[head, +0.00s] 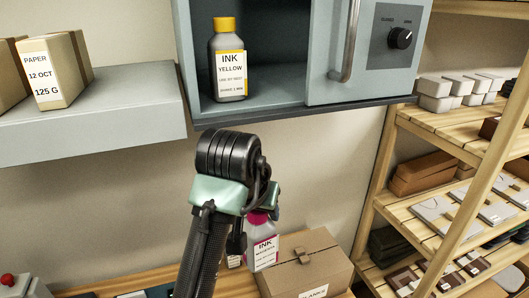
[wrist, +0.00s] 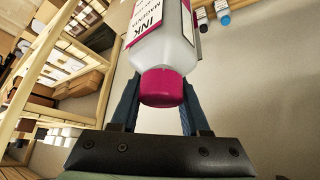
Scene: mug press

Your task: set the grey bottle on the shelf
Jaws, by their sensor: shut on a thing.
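My gripper (wrist: 160,98) is shut on a pale grey bottle (wrist: 165,52) with a magenta cap and a label reading INK MAGENTA. The wrist view shows its cap towards the camera and a dark finger on each side. In the head view this bottle (head: 264,252) hangs below my wrist, its upper part partly hidden by my arm. It appears above the bench, in front of a cardboard box. A grey wall shelf (head: 90,125) is at the upper left, with cream paper packs (head: 50,72) on it and bare room on its right part.
A grey cabinet (head: 320,100) hangs at top centre, its compartment open on the left. A yellow-capped ink bottle (head: 228,62) stands inside. The cardboard box (head: 312,262) sits on the wooden bench. A wooden rack (head: 425,165) with several goods fills the right side.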

